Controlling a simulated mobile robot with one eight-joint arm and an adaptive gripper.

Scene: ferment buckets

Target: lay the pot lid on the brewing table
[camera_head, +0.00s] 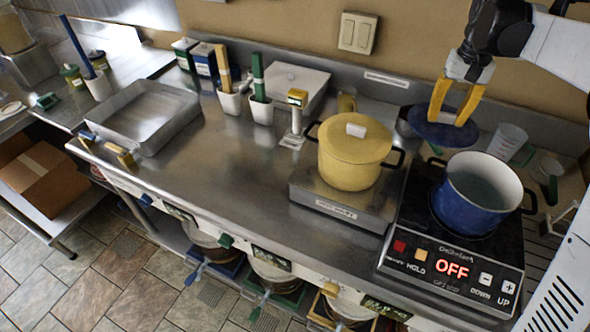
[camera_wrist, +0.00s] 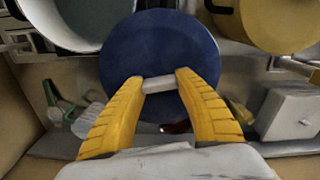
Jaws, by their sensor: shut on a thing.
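The blue pot lid (camera_head: 436,131) hangs in the air behind the blue pot, at the upper right of the head view. My gripper (camera_head: 455,112) has yellow fingers and is shut on the lid's pale knob. The wrist view shows the lid (camera_wrist: 160,55) as a dark blue disc with the knob between my fingertips (camera_wrist: 158,84). The blue pot (camera_head: 477,193) stands uncovered on the black hot plate, whose display reads OFF. The brewing table (camera_head: 215,185) is a long steel counter, with bare surface at its middle left.
A yellow lidded pot (camera_head: 354,152) stands on a steel plate left of the hot plate (camera_head: 452,245). A steel tray (camera_head: 143,112) lies at the far left of the counter.

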